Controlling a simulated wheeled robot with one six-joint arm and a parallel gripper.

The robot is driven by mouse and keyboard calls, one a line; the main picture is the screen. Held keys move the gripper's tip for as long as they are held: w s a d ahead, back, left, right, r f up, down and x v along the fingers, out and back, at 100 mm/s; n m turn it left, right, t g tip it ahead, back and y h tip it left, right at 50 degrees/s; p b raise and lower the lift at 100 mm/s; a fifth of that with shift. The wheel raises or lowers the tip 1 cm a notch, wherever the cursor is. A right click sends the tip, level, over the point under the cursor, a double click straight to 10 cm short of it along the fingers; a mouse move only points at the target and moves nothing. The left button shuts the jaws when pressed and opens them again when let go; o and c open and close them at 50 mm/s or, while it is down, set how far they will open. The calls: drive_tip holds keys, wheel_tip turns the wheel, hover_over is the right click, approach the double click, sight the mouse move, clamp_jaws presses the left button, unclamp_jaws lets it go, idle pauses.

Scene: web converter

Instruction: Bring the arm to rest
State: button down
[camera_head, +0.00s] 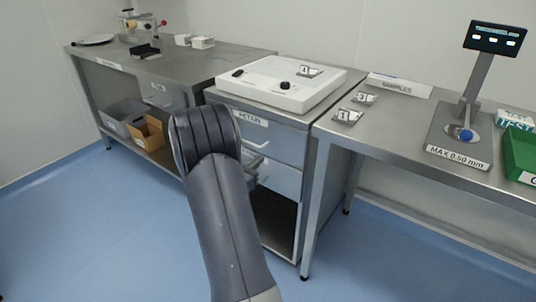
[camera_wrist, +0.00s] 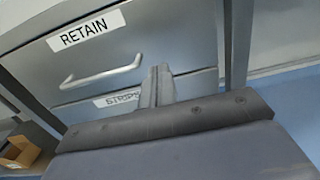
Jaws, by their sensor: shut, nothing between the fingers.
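My gripper (camera_wrist: 158,87) shows in the wrist view with its two fingers together and nothing between them. It is in front of the cabinet with the RETAIN drawer (camera_wrist: 88,55). The drawer's handle (camera_wrist: 100,75) is left of the fingers, and a STRIPS label below is partly hidden by my gripper. I cannot tell the exact gap between the fingers and the drawer fronts. The drawers look closed.
A white panel with black knobs (camera_head: 280,84) sits on the cabinet. The right bench (camera_head: 400,125) holds numbered cards, a SAMPLES sign (camera_head: 399,86), a gauge with a display (camera_head: 494,38) and a green bin (camera_head: 521,152). The left bench (camera_head: 200,65) has an orange box (camera_head: 147,134) below. Blue floor (camera_head: 100,220) is clear at left.

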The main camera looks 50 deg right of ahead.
sight(279, 143)
drive_tip(key=shift+s+a, duration=0.1)
drive_tip(key=shift+a, duration=2)
drive_tip(key=d, duration=1.4)
drive_tip(key=shift+w, duration=0.3)
drive_tip(key=shift+r, duration=0.1)
